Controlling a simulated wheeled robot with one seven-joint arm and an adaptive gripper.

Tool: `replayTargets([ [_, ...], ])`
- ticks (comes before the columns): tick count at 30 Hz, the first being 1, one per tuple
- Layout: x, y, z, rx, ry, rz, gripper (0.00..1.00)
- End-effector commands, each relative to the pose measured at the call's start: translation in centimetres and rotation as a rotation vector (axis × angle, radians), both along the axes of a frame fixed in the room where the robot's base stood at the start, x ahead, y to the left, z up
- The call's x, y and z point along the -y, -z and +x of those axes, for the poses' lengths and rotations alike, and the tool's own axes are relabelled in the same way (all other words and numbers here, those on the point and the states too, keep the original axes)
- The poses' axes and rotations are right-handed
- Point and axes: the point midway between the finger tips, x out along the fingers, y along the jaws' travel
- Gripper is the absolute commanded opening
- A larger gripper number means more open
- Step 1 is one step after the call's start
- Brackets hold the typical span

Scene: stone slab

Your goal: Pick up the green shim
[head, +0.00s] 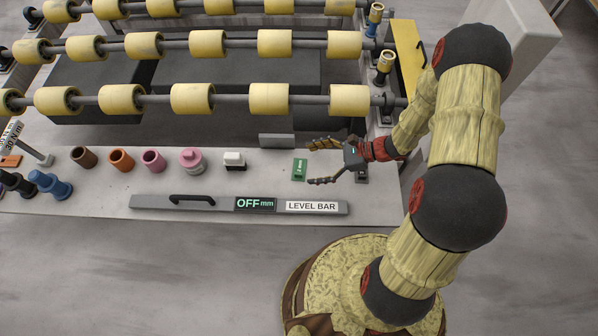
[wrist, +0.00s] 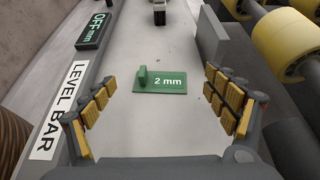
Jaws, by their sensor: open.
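The green shim (head: 299,169) is a small flat plate marked 2 mm with a raised tab, lying on the grey stone slab (head: 376,205) near its right end. In the wrist view the shim (wrist: 160,81) lies ahead of my gripper, centred between the two fingers. My gripper (head: 316,162) is open and empty, just to the right of the shim in the head view. Its yellow-padded fingers (wrist: 160,103) are spread wide in the wrist view and do not touch the shim.
A level bar (head: 160,202) with a black handle lies along the slab's front. A white-topped block (head: 234,160), a pink stepped piece (head: 192,160) and several coloured cylinders stand left of the shim. A grey block (head: 277,140) and yellow rollers (head: 269,99) are behind.

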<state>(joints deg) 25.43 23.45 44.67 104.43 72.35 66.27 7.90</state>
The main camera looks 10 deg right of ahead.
Motion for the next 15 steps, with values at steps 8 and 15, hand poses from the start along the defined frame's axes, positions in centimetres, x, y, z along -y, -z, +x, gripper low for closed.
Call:
replayTargets([
  [8, -2.8, 1.6, 0.5, 0.000, -0.001, 0.000, 0.86],
  [15, -2.9, 1.5, 0.6, 0.000, -0.001, 0.000, 0.86],
])
